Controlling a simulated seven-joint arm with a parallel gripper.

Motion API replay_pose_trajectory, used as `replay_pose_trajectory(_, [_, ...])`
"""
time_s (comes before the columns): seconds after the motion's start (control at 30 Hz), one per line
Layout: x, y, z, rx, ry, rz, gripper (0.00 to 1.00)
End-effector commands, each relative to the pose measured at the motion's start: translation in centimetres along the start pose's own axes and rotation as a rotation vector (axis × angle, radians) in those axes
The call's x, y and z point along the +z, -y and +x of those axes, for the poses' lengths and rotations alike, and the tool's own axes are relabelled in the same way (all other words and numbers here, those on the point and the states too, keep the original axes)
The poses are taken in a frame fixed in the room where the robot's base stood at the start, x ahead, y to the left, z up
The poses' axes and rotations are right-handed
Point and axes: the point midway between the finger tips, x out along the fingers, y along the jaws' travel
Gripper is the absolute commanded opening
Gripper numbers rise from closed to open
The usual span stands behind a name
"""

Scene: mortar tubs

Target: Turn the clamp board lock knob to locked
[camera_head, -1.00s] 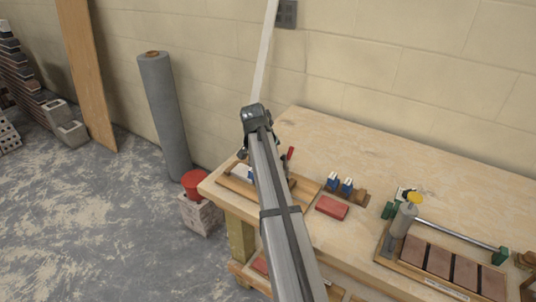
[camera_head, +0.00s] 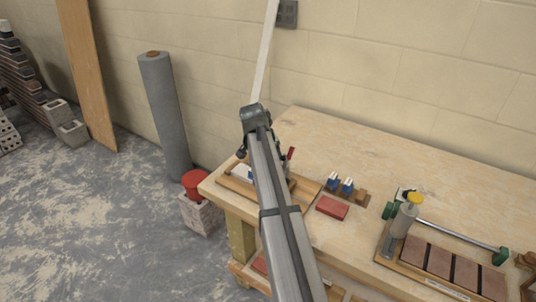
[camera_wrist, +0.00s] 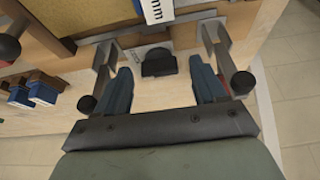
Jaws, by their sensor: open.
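The clamp board (camera_head: 237,187) lies at the left end of the workbench, partly hidden behind my arm. In the wrist view its pale wooden surface (camera_wrist: 181,101) fills the middle. The black lock knob (camera_wrist: 158,63) sits on it, with a small printed label (camera_wrist: 132,53) to its left. My gripper (camera_wrist: 160,80) is open, its two dark blue fingers apart below the knob in the picture, one toward each side. They do not appear to touch the knob. The knob is hidden in the head view. I cannot read its setting.
Grey metal clamps with dark ball ends (camera_wrist: 242,83) flank the knob closely. Blue clips (camera_wrist: 42,92) stand to the left. A red brick (camera_head: 332,207) and a board with brown tiles (camera_head: 440,262) lie farther right on the bench (camera_head: 380,150). The bench's back is clear.

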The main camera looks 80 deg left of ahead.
Motion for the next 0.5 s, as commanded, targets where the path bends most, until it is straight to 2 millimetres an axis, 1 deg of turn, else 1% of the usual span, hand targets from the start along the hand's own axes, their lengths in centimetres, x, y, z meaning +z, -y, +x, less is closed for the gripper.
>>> replay_pose_trajectory(0.17, [0.0,0.0,-0.1,0.000,0.000,0.000,0.70])
replay_pose_trajectory(0.27, [0.0,0.0,-0.6,-0.001,-0.001,-0.001,0.70])
replay_pose_trajectory(0.37, [0.0,0.0,-1.8,-0.002,-0.002,-0.001,0.70])
replay_pose_trajectory(0.5, [0.0,0.0,-4.2,-0.002,-0.002,-0.001,0.70])
